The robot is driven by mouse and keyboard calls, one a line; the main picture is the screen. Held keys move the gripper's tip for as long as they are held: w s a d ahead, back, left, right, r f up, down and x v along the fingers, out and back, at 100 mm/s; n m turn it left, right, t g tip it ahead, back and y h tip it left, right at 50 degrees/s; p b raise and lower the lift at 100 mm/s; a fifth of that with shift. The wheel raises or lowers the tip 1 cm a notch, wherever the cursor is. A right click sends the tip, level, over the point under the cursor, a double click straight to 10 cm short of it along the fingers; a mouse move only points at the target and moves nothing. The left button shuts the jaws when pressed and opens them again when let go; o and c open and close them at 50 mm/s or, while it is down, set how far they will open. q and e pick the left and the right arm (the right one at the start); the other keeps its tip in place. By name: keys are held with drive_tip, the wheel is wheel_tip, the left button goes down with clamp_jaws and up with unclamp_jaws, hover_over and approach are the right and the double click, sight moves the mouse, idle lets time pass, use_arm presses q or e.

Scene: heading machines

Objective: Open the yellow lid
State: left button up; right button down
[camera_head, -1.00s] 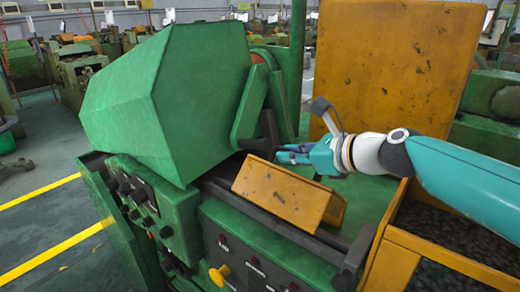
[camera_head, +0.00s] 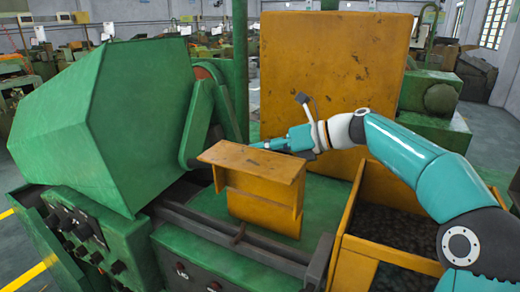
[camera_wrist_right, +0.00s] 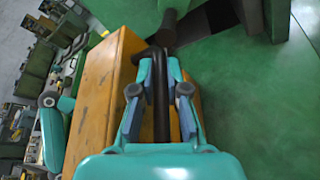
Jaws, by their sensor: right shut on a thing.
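The yellow lid (camera_head: 253,158) is a worn orange-yellow plate on the green machine. It stands nearly level above a yellow lower panel (camera_head: 262,205). In the right wrist view the lid's yellow face (camera_wrist_right: 103,88) fills the left of centre. My right gripper (camera_head: 260,145) is behind the lid's far edge, its tips partly hidden. In the wrist view my right gripper (camera_wrist_right: 160,65) is shut on a dark bar (camera_wrist_right: 161,105) that runs between its fingers beside the lid. Whether the bar is joined to the lid cannot be told. My left gripper is not in view.
A large green cover (camera_head: 105,125) stands left of the lid. A tall yellow panel (camera_head: 335,70) rises behind my right arm. A yellow bin (camera_head: 392,252) with dark contents is at the right. Dark rails (camera_head: 235,237) run in front of the lid.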

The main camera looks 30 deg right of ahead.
drive_tip(key=shift+w+d, duration=0.2)
idle(0.3)
drive_tip(key=c, duration=1.4)
unclamp_jaws()
drive_tip(key=shift+c, duration=0.2)
drive_tip(key=v, duration=1.1)
drive_tip(key=shift+s+d, duration=0.2)
drive_tip(key=shift+d, duration=0.2)
